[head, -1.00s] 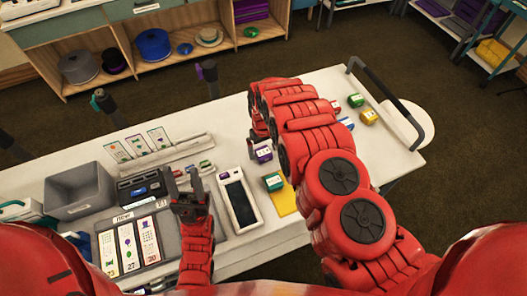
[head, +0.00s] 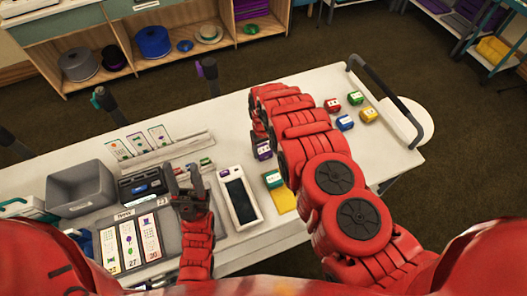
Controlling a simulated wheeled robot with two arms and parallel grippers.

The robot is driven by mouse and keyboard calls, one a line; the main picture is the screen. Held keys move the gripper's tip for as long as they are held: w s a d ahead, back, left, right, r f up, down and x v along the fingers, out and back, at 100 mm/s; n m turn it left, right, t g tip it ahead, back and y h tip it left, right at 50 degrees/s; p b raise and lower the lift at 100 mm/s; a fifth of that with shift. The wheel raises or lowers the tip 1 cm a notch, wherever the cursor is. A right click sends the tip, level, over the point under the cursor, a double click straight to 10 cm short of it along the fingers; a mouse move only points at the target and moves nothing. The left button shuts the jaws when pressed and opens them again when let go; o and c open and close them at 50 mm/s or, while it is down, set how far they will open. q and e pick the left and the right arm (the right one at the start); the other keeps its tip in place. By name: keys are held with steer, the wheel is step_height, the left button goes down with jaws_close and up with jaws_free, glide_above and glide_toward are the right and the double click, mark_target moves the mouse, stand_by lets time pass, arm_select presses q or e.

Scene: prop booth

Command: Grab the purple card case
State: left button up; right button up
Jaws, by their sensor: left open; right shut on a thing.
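The purple card case (head: 263,151) is a small box with a pale label, near the middle of the white cart top. My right gripper (head: 259,137) is shut on it from above. My red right arm hides much of that gripper and part of the case, and I cannot tell whether the case touches the cart top. My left gripper (head: 184,176) is open and empty, over the left part of the cart near the black device.
A green case (head: 272,179) sits by a yellow pad (head: 284,200), beside a white tablet (head: 240,199). Red (head: 332,105), blue (head: 345,123) and yellow (head: 368,115) cases stand right. A grey bin (head: 80,188) and card tray (head: 168,247) are left.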

mark_target(264, 149)
steer(key=shift+r, duration=0.15)
steer(key=shift+c, duration=0.2)
steer(key=shift+r+b, duration=0.6)
steer(key=shift+r, duration=0.3)
step_height(264, 149, up, 5)
steer(key=b, duration=0.2)
steer(key=shift+b, duration=0.3)
steer(key=shift+r+p, duration=0.45)
steer(key=shift+r, duration=0.2)
steer(key=shift+r+p, duration=0.65)
steer(key=shift+r, duration=0.15)
